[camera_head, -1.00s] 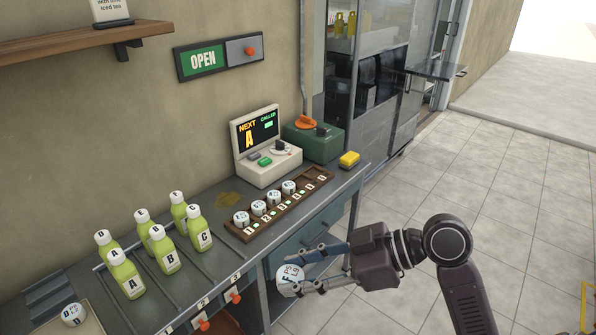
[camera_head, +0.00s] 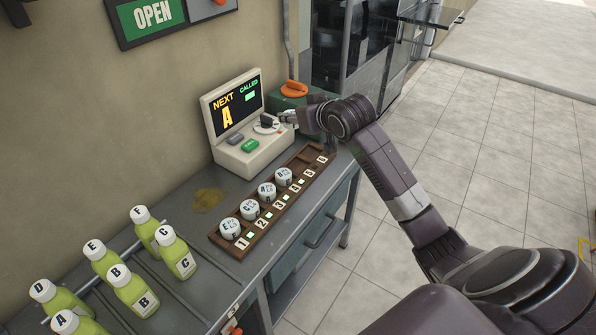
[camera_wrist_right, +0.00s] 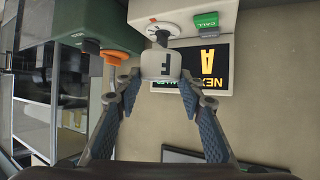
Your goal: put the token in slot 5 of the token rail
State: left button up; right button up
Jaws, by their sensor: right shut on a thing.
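The token, white and marked F, shows in the right wrist view (camera_wrist_right: 165,65). My right gripper (camera_wrist_right: 164,82) is shut on it, one finger on each side. In the head view my right gripper (camera_head: 290,117) is above the far end of the token rail (camera_head: 303,160), beside the console; the token is mostly hidden there. The rail is a dark wooden strip with slots numbered 1 to 6. White tokens stand in slots 1 to 4, the nearest at slot 1 (camera_head: 230,228). Slots 5 and 6 look empty. My left gripper is not in view.
The console (camera_head: 236,125) with a screen reading NEXT A stands behind the rail, very close to my gripper. A green box with an orange knob (camera_head: 294,89) is behind my wrist. Green bottles (camera_head: 133,290) stand at the left. The counter's front edge runs right of the rail.

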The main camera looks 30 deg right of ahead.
jog(key=w+d, duration=0.1)
jog(key=d+m+h, duration=0.1)
jog(key=shift+w+d+r, duration=0.35)
jog(key=shift+w+r, duration=0.05)
jog(key=f, duration=1.5)
jog(key=shift+w+d, duration=0.15)
jog(key=shift+d, duration=0.05)
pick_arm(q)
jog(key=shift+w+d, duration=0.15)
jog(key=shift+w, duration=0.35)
pick_arm(e)
jog(key=shift+f, duration=2.4)
jog(key=o, duration=0.8)
pick_arm(q)
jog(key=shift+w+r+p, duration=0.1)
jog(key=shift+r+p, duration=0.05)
jog(key=shift+p, duration=0.15)
pick_arm(e)
jog(key=v, duration=1.2)
jog(key=shift+a+r, duration=0.15)
jog(key=shift+a, duration=0.05)
